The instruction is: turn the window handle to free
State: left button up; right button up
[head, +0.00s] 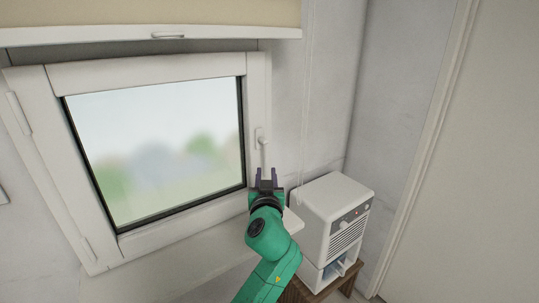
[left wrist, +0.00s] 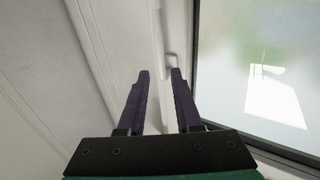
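The white window handle (head: 262,140) sits on the right side of the window frame (head: 150,68), its lever pointing down in the head view. My left gripper (head: 266,174) is just below the handle, fingers pointing up toward the lever's lower end. In the left wrist view the gripper (left wrist: 162,75) is open, its two dark fingers apart. A pale part of the handle (left wrist: 171,62) shows near the fingertips there; I cannot tell whether it touches them. The window sash looks closed. My right gripper is not in view.
A white box-shaped appliance (head: 338,205) stands on a small wooden table (head: 295,291) to the right of my left arm. A blind (head: 150,16) hangs above the window. A cord (head: 305,100) runs down the wall to the right of the handle.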

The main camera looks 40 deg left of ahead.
aim_at(266, 160)
pick_arm(q)
jog(key=p+x, duration=0.1)
jog(key=x, duration=0.5)
jog(key=shift+a+f, duration=0.1)
jog(key=x, duration=0.2)
jog(key=p+x, duration=0.1)
jog(key=x, duration=0.1)
jog(key=shift+f, duration=0.4)
jog(key=shift+w+a, duration=0.15)
jog(key=shift+w, duration=0.05)
jog(key=shift+r, duration=0.1)
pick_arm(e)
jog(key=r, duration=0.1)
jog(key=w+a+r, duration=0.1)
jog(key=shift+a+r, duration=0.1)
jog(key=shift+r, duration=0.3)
pick_arm(q)
grip_shut()
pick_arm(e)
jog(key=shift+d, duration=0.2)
